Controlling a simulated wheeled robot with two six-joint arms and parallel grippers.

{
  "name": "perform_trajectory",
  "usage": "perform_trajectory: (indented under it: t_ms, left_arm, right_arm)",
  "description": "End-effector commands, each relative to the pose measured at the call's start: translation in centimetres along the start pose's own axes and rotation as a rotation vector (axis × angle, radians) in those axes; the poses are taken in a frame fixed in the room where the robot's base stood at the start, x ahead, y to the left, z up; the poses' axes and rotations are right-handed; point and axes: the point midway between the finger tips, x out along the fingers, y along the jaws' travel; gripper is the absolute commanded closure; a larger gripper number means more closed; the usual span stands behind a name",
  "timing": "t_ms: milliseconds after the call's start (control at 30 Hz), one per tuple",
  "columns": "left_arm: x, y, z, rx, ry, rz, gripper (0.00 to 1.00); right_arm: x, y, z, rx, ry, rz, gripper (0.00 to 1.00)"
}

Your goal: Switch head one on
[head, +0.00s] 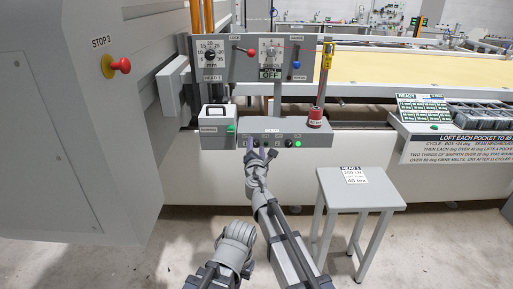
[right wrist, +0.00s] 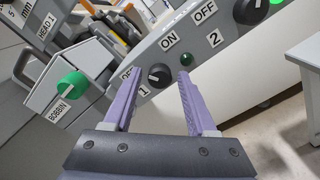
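The heads switch box (head: 318,134) is a grey panel with a row of knobs and lamps. In the right wrist view, the black knob for head one (right wrist: 159,75) sits between the labels OFF and ON, above the number 1. Its white mark appears to point towards OFF. The lamp beside it (right wrist: 186,59) is dark green and looks unlit. My right gripper (head: 260,152) is in front of the box. In the right wrist view its purple fingers (right wrist: 160,92) are open, either side of the knob. Contact cannot be told.
The head two knob (right wrist: 250,10) is close by, with a bright green lamp. A bobbin box (head: 214,120) with a green knob stands left. A red stop button (head: 123,65) is on the left cabinet. A small grey table (head: 385,196) stands at right.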

Motion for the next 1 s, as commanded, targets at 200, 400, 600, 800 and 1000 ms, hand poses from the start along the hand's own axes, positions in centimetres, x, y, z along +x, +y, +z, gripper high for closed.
perform_trajectory:
  t_ms: [200, 400, 600, 800, 1000]
  left_arm:
    - [0.0, 0.0, 0.0, 0.0, 0.0, 0.0, 1.0]
    - [0.0, 0.0, 0.0, 0.0, 0.0, 0.0, 1.0]
    - [0.01, 0.0, 0.0, 0.0, 0.0, 0.0, 1.0]
    - [0.01, 0.0, 0.0, 0.0, 0.0, 0.0, 1.0]
    - [0.02, 0.0, 0.0, 0.0, 0.0, 0.0, 1.0]
  right_arm:
    - [0.0, -0.01, 0.01, 0.0, 0.0, 0.0, 0.69]
    - [-0.01, -0.01, 0.01, 0.0, 0.0, 0.0, 0.91]
    - [-0.01, -0.02, 0.01, 0.0, 0.0, 0.0, 1.0]
    - [-0.02, -0.02, 0.01, 0.007, 0.0, 0.0, 1.0]
    - [-0.02, -0.03, 0.0, 0.068, 0.0, -0.001, 1.0]
